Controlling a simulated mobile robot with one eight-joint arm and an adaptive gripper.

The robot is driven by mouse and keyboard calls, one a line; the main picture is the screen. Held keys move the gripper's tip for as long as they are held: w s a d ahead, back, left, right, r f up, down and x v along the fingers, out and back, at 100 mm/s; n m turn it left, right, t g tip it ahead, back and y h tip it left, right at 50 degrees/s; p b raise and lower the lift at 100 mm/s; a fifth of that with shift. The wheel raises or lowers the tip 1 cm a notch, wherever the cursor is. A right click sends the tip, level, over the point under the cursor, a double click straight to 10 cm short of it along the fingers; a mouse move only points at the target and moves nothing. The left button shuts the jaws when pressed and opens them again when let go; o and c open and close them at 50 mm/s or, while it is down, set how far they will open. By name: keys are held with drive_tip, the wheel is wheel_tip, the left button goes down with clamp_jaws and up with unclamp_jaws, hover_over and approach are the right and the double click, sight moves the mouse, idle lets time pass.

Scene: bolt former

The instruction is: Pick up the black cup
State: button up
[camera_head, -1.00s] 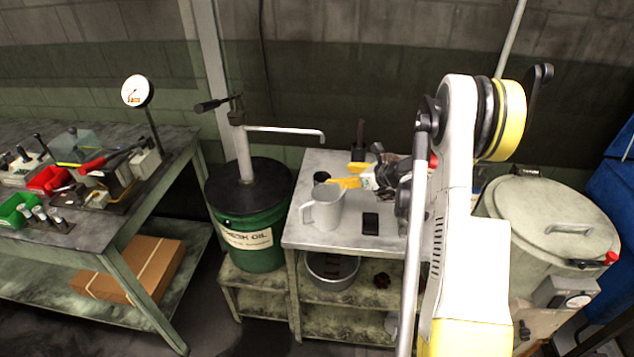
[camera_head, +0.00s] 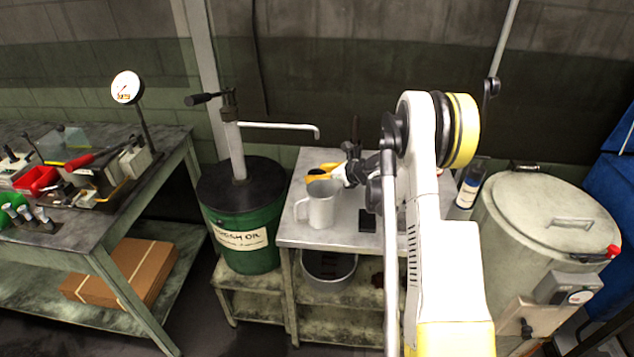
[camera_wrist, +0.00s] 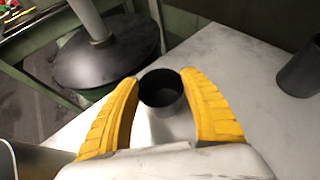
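The black cup (camera_wrist: 161,90) stands upright on the grey metal table (camera_wrist: 235,75). In the wrist view it sits between the two yellow fingers of my gripper (camera_wrist: 161,76), one on each side. The fingers are spread wide and look close to its sides; I cannot tell if they touch it. In the head view my gripper (camera_head: 325,170) is over the back left of the table, behind the grey pitcher (camera_head: 319,205). There the cup is mostly hidden by the gripper and pitcher.
The pitcher stands just in front of the gripper. A dark cylinder (camera_wrist: 301,72) stands to the right in the wrist view. A green oil drum (camera_head: 248,232) with a pump is left of the table. A black flat object (camera_head: 367,220) lies at the table's front.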

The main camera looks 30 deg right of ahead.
drive_tip(key=c, duration=0.4)
drive_tip(key=shift+r, duration=0.1)
